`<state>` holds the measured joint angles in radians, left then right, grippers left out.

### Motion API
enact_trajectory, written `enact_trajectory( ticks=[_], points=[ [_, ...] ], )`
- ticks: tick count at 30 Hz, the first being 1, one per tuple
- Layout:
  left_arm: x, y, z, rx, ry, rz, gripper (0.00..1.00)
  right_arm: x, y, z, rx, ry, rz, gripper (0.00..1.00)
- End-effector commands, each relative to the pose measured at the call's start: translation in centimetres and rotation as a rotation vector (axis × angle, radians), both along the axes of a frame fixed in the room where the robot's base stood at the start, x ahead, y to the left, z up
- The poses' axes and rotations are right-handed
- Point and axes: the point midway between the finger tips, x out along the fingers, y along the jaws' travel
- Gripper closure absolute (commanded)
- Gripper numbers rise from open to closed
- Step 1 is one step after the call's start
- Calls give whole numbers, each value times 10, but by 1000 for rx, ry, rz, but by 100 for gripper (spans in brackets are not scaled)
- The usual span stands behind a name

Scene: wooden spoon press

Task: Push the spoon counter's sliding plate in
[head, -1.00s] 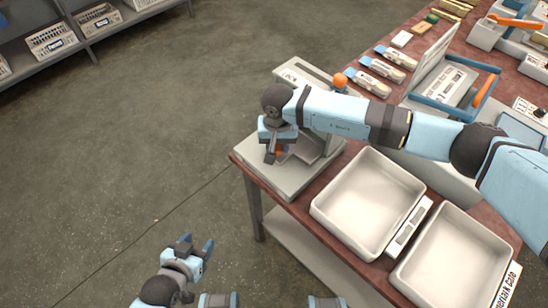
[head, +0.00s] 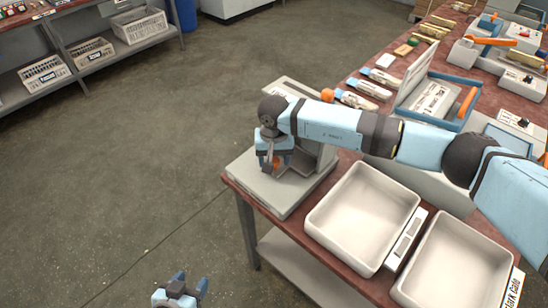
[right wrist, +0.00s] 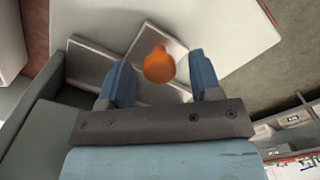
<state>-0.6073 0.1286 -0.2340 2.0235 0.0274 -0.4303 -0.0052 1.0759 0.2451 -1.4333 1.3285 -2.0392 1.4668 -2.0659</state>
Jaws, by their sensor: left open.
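The spoon counter (head: 285,192) is a pale grey device at the near left corner of the table. In the right wrist view its sliding plate (right wrist: 170,48) shows as a light grey plate with an orange knob (right wrist: 159,64) standing on it. My right gripper (head: 273,163) points down over the device. In the right wrist view its two blue fingers (right wrist: 161,76) are apart, with the knob between their tips in the picture; I cannot tell whether they touch it. My left gripper (head: 187,286) is open and empty over the floor, low in the head view. My right arm hides part of the counter.
Two white trays (head: 322,232) (head: 418,284) stand right of the counter on the red-brown table. A second orange ball (head: 327,95) shows behind my right arm. Several packets and a blue-framed press (head: 450,100) lie farther back. The floor (head: 130,150) at left is clear.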

Motion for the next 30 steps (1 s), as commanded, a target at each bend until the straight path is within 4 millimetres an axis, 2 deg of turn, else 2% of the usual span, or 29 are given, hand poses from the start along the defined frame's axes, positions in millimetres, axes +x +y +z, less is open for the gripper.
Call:
enact_trajectory(
  ticks=[4, 7, 21, 25, 30],
  points=[
    [-1, 0, -3, 1, 5, 0, 44, 0, 0, 5, 1, -1, 1, 42],
    [-1, 0, -4, 1, 7, 0, 44, 1, 0, 17, 1, -2, 2, 42],
    [0, -1, -6, -7, 7, 3, 44, 1, 0, 116, 1, -3, 1, 42],
    [0, -1, -6, -9, 7, 4, 44, 0, 0, 131, 0, -1, 0, 42],
    [0, -2, -7, -10, 8, 5, 44, 0, 0, 138, 0, -1, -1, 42]
  ],
)
